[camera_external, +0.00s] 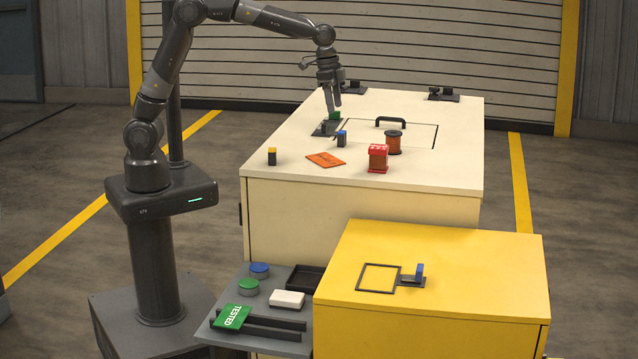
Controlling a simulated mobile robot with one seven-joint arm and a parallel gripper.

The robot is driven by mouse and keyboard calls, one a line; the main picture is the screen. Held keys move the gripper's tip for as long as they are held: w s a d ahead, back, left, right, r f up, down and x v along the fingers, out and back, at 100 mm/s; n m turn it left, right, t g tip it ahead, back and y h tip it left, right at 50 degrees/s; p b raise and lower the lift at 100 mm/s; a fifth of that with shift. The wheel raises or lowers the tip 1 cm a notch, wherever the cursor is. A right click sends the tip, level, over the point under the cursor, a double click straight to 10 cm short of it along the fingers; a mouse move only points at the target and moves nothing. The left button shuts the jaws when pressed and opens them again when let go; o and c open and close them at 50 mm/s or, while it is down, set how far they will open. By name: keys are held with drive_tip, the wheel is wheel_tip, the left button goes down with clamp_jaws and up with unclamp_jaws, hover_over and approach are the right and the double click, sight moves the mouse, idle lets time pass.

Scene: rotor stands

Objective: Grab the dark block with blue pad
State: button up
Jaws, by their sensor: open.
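A small dark block with a blue pad (341,139) on top stands upright on the white cabinet top (455,150), just in front of a dark stand (325,130). My gripper (333,106) points down above and behind this block, close over the dark stand and a small green piece (335,115). Its fingers are apart and no object shows between them. The block is apart from the fingers. A dark bracket with an upright blue-faced piece (419,272) sits on the yellow cabinet.
A black handle (391,122) rises from the cabinet top. A grey side shelf (228,306) holds several items. The cabinet's right side is clear.

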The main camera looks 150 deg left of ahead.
sight(342, 131)
drive_tip(key=f, duration=0.2)
drive_tip(key=a+f, duration=0.1)
drive_tip(key=f, duration=0.1)
drive_tip(key=a+f, duration=0.1)
drive_tip(key=f, duration=0.1)
drive_tip(key=shift+s, duration=0.15)
drive_tip(key=shift+w+a+f, duration=0.1)
drive_tip(key=shift+w+f, duration=0.05)
drive_tip(key=shift+f, duration=0.75)
drive_tip(key=shift+w+a+f, duration=0.15)
drive_tip(key=shift+f, duration=0.75)
drive_tip(key=shift+w+a+f, duration=0.1)
drive_tip(key=shift+w+f, duration=0.05)
drive_tip(key=shift+f, duration=0.75)
drive_tip(key=shift+c, duration=0.3)
drive_tip(key=c, duration=1)
drive_tip(key=shift+r, duration=0.15)
